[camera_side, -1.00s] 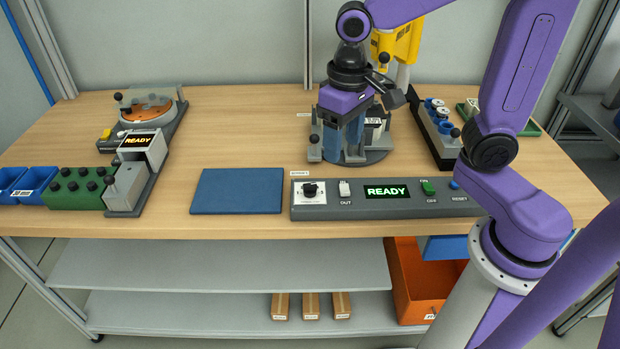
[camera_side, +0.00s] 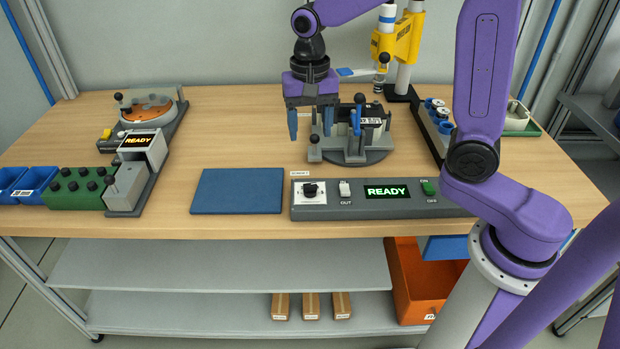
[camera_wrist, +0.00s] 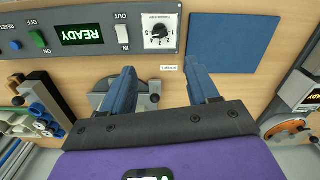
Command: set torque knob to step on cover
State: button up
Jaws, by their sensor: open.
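The torque knob (camera_side: 311,190) is a small black knob on a white dial plate at the left end of the grey control panel (camera_side: 365,211). A grey round-based fixture (camera_side: 352,150) stands beside the fingers; I cannot tell which part is the cover.
A turntable station (camera_side: 148,108) stands at the left. Bare table lies behind the mat.

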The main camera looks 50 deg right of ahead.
aim_at(310, 184)
notch_tip(310, 184, down, 14)
jog(key=shift+f, duration=0.15)
dwell(0.3)
jog(key=c, duration=1.1)
jog(key=shift+o, duration=0.2)
